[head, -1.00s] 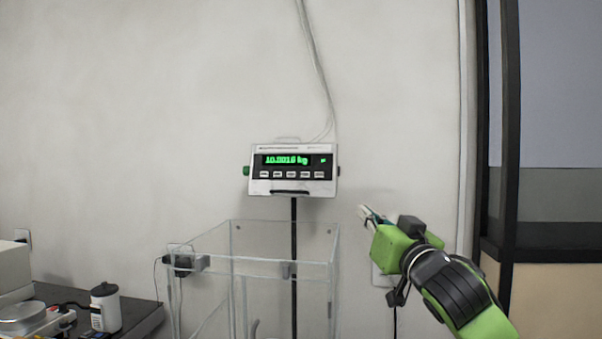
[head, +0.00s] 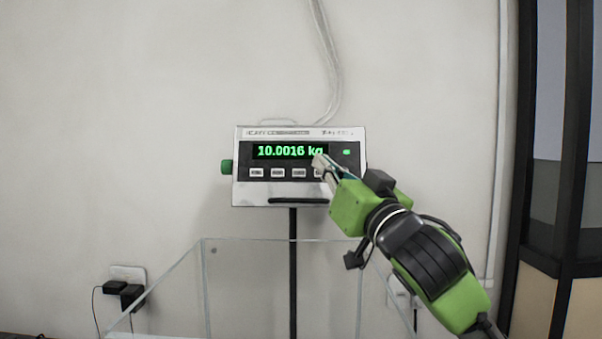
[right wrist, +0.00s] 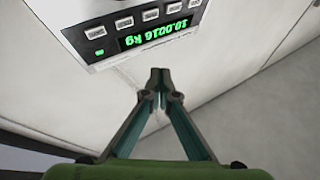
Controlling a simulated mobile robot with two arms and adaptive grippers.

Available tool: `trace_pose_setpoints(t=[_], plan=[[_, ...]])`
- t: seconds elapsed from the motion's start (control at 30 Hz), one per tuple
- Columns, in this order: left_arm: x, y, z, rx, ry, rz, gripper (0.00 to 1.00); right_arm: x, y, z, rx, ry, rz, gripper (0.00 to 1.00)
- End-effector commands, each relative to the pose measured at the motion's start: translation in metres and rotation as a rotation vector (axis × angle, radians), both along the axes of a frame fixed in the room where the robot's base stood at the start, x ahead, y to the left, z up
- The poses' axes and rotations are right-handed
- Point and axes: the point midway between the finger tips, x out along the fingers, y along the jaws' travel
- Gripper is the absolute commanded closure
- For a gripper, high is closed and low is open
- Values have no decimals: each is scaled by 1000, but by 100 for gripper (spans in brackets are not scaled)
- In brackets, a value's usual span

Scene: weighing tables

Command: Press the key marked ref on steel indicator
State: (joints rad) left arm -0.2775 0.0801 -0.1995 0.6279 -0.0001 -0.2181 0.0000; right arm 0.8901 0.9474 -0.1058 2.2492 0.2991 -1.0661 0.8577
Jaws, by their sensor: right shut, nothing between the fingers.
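The steel indicator (head: 245,190) is on a dark post against the wall. Its green display reads 10.0016 kg. A row of several small pale keys (head: 278,173) runs below the display; the key labels are too small to read. My right gripper (head: 319,160) is shut and empty, and its tips overlap the right part of the indicator, hiding the rightmost keys. In the right wrist view the shut fingertips (right wrist: 160,75) appear beside the indicator (right wrist: 75,20), which shows upside down; I cannot tell whether they touch it. My left gripper is not in view.
A clear-walled enclosure (head: 203,290) stands below the indicator. Black plugs (head: 131,297) sit at a wall socket on the left. A dark frame (head: 540,150) stands at the right. A cable (head: 325,60) runs up the wall.

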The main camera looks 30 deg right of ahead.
Motion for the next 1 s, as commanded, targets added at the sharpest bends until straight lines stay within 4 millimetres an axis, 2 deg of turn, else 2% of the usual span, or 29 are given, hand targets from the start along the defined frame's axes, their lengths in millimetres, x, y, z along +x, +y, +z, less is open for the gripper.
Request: trace_pose_setpoints(t=[0.2, 0.37, 0.57, 0.8, 1.0], plan=[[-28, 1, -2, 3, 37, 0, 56, 0, 0, 0, -1, -1, 0, 100], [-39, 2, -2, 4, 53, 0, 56, 0, 0, 0, -1, -1, 0, 100], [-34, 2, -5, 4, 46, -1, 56, 8, -5, -4, 1, 2, -2, 100], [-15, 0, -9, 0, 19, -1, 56, 34, -22, -13, 2, 2, -3, 100], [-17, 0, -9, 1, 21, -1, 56, 56, -35, -19, 2, 2, -1, 100]])
